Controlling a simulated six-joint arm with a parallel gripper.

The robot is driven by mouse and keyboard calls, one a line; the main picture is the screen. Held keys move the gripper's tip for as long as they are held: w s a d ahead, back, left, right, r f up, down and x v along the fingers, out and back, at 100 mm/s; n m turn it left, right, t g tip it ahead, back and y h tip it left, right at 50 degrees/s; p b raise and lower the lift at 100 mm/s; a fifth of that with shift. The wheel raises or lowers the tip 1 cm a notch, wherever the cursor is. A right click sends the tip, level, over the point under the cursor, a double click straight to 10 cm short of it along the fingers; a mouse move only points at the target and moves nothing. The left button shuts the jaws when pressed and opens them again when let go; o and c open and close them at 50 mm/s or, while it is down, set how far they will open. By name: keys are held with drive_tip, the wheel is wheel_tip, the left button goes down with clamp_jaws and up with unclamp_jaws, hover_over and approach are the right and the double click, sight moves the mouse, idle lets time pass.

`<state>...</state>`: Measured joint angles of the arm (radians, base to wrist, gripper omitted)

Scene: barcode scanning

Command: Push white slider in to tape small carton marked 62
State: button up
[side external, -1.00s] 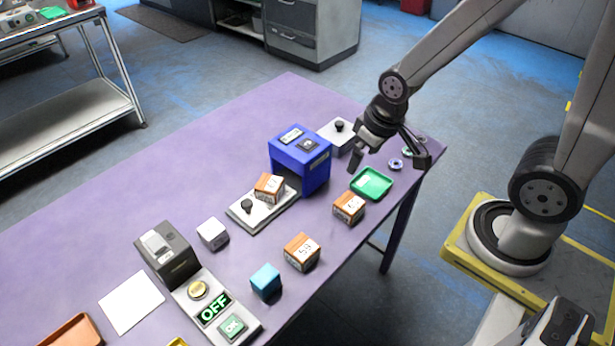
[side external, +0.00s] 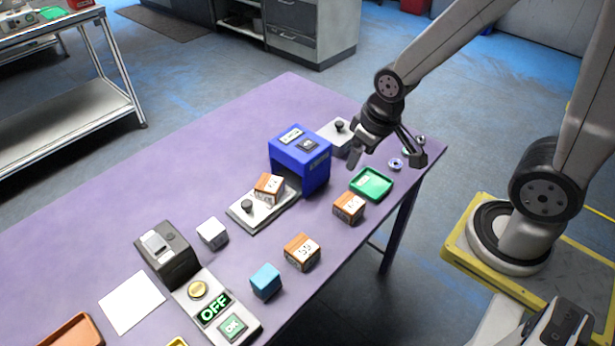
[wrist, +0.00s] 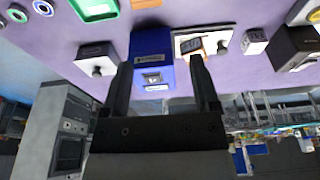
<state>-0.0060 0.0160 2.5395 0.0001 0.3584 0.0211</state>
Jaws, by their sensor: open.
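A small brown carton (side external: 269,187) sits on a white slider (side external: 247,217) with a black knob, at the open front of the blue taping machine (side external: 300,160). Its mark is too small to read. The slider and carton also show in the wrist view, right of the machine. A second white plate (side external: 334,135) with a black knob stands at the machine's far side, and in the wrist view it is left of the machine (wrist: 97,59). My gripper (side external: 355,155) is open and empty, above the table near the machine's right side.
Two more brown cartons (side external: 348,208) (side external: 301,252), a green tray (side external: 371,184), a white cube (side external: 212,233) and a teal cube (side external: 265,281) stand on the purple table. A dark device (side external: 167,255) and a button panel reading OFF (side external: 214,307) are at the front.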

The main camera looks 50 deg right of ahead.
drive_tip(key=w+a+f+m+g, duration=0.1)
drive_tip(key=w+a+m, duration=0.15)
drive_tip(key=w, duration=0.35)
drive_tip(key=w+a+f+m, duration=0.2)
drive_tip(key=w+a, duration=0.2)
drive_tip(key=w, duration=0.3)
drive_tip(key=m+g, duration=0.2)
drive_tip(key=m, duration=0.2)
hover_over(247, 202)
wheel_tip(247, 202, down, 6)
drive_tip(key=shift+a, duration=0.1)
drive_tip(key=shift+f, duration=0.2)
drive_tip(key=shift+f, duration=3.7)
clamp_jaws()
